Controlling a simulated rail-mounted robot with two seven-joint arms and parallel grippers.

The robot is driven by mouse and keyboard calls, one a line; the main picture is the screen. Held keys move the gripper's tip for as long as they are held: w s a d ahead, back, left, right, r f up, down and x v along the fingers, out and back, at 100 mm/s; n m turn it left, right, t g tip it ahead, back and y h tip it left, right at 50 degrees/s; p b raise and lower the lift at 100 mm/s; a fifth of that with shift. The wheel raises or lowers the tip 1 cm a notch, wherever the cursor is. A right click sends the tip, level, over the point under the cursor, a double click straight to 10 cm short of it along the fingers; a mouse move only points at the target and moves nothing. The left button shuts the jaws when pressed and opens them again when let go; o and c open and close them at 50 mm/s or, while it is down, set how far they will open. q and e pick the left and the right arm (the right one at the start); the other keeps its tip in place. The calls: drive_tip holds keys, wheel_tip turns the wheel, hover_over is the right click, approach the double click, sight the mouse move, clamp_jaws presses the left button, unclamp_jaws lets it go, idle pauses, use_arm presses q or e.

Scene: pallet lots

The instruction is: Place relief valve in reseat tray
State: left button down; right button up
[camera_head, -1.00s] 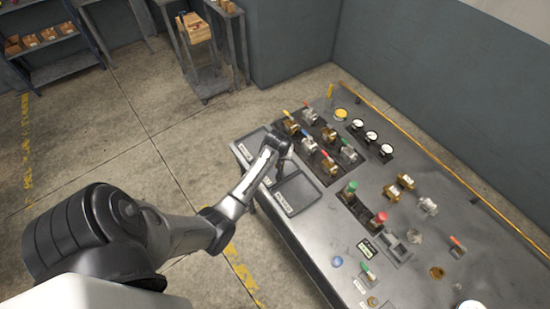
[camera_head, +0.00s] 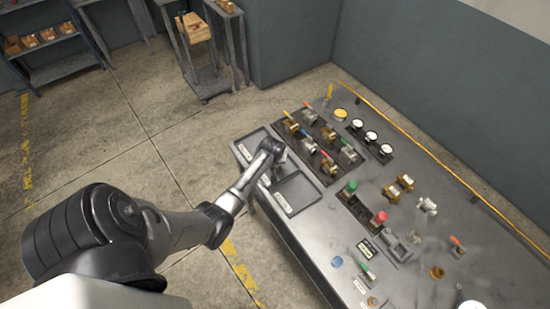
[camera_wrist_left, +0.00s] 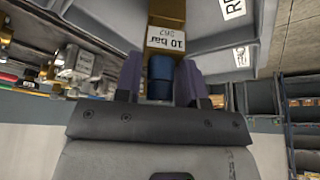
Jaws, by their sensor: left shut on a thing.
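The relief valve (camera_wrist_left: 166,40) is a brass block with a white "10 bar" label and a blue cap (camera_wrist_left: 160,72). In the wrist view my left gripper (camera_wrist_left: 159,80) is shut on it, one purple-grey finger on each side of the cap. In the head view my left gripper (camera_head: 273,158) is over the bench's left end, by two shallow grey trays, a far one (camera_head: 243,151) and a near one (camera_head: 301,190). The valve is hidden there. In the wrist view a tray label (camera_wrist_left: 233,8) starting with "R" is cut off, so I cannot tell which is the reseat tray.
Several brass and steel valves with coloured levers (camera_head: 311,116) stand right of the trays. Green (camera_head: 351,187) and red (camera_head: 380,217) knobs stand on the bench. A wooden box (camera_head: 193,27) sits on a cart behind. The near tray looks empty.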

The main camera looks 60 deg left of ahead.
use_arm(q)
drive_tip(key=shift+f, duration=0.1)
drive_tip(key=c, duration=0.7)
unclamp_jaws()
drive_tip(key=p+v, duration=0.1)
drive_tip(key=v, duration=1.1)
drive_tip(key=s+d+r+m+h, duration=0.1)
drive_tip(key=s+d+m, duration=0.3)
drive_tip(key=s+d, duration=0.3)
drive_tip(key=s+d+r+m+h, duration=0.1)
drive_tip(key=s+d+m, duration=0.3)
drive_tip(key=s+d, duration=0.3)
drive_tip(key=s+d+r+m+h, duration=0.1)
drive_tip(key=s+d+m, duration=0.3)
drive_tip(key=d, duration=1)
drive_tip(key=shift+s+d+r+t+h, duration=0.1)
drive_tip(key=shift+s+r+t+h, duration=0.1)
drive_tip(key=shift+s, duration=0.65)
drive_tip(key=shift+s+r+t+h, duration=0.1)
drive_tip(key=shift+s+t, duration=0.1)
drive_tip(key=shift+s, duration=0.6)
